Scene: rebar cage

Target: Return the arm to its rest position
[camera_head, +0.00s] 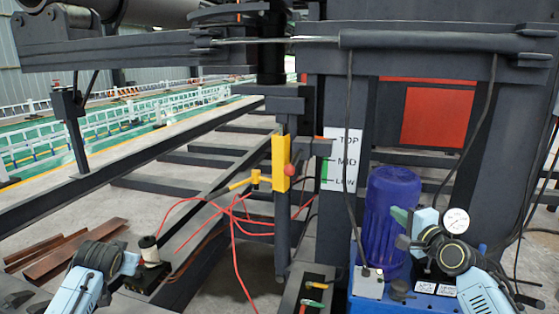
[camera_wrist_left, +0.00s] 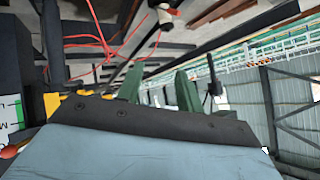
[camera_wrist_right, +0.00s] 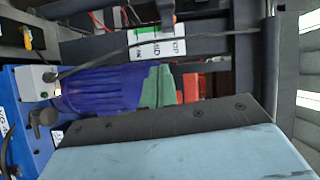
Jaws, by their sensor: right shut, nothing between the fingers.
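My right arm (camera_head: 470,270) comes in at the lower right of the head view, bent upward. Its gripper (camera_head: 400,215) is in front of the blue motor (camera_head: 390,190), and I cannot tell if they touch. In the right wrist view the green fingers (camera_wrist_right: 158,86) are together with nothing between them. My left arm (camera_head: 85,280) is at the lower left of the head view, near a spool of white and black (camera_head: 149,250). Its fingers do not show clearly there. In the left wrist view the green fingers (camera_wrist_left: 158,90) stand apart and empty.
A pressure gauge (camera_head: 455,221) stands by my right arm. A yellow block with a red knob (camera_head: 281,163) is on a post beside a TOP/MID/LOW label (camera_head: 342,160). Red cables (camera_head: 235,220) hang loose in the middle. Rusty bars (camera_head: 70,250) lie at the left.

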